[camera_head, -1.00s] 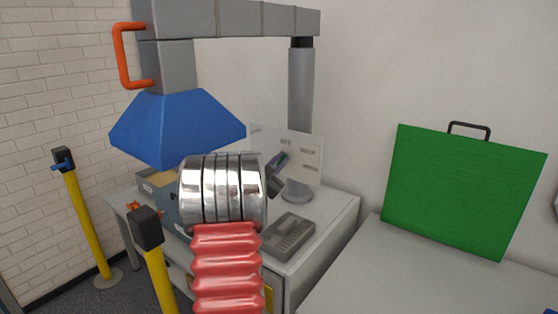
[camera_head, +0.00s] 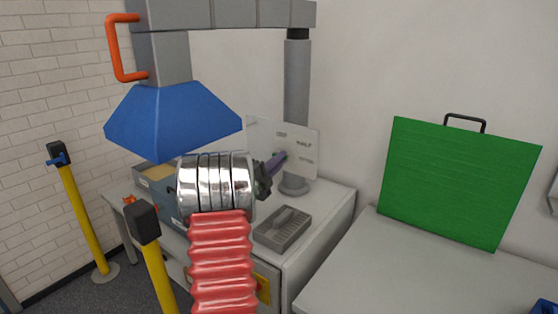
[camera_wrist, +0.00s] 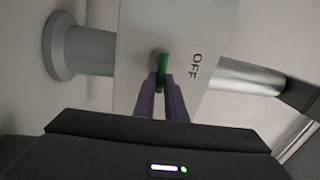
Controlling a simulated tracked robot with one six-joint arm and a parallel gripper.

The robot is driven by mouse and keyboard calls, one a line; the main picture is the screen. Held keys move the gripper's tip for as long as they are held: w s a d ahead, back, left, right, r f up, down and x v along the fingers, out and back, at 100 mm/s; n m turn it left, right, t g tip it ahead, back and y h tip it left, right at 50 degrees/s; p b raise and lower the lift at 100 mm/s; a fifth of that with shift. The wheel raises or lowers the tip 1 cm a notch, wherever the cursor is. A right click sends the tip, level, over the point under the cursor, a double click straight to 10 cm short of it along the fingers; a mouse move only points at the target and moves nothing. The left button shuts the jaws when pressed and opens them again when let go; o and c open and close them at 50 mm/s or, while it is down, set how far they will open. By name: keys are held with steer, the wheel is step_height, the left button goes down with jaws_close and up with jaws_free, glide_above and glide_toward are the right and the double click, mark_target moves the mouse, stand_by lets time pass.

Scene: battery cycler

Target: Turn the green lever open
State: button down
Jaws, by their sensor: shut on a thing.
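The green lever (camera_wrist: 164,66) shows in the wrist view in front of a pale panel (camera_wrist: 133,62). Its visible part runs upright in that picture, across the line of the grey pipe. The word OFF is printed to its right. My gripper (camera_wrist: 160,82) has its purple fingers on either side of the lever's lower part and is shut on it. The fingertips hide part of the lever. In the head view my gripper (camera_head: 281,157) reaches the white panel (camera_head: 305,148) on the bench; the lever cannot be made out there.
A blue hood (camera_head: 172,118) hangs above my arm from a grey duct. A grey tray (camera_head: 283,228) lies on the bench below the gripper. A green case (camera_head: 460,185) stands on the right-hand table. Yellow posts (camera_head: 80,215) stand at the left.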

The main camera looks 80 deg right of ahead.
steer(key=shift+f+m, duration=0.2)
steer(key=shift+m, duration=0.4)
steer(key=shift+g, duration=0.3)
steer(key=c, duration=1.8)
jaws_free()
steer(key=v, duration=1.3)
steer(key=shift+w+a, duration=0.2)
steer(key=shift+a, duration=0.2)
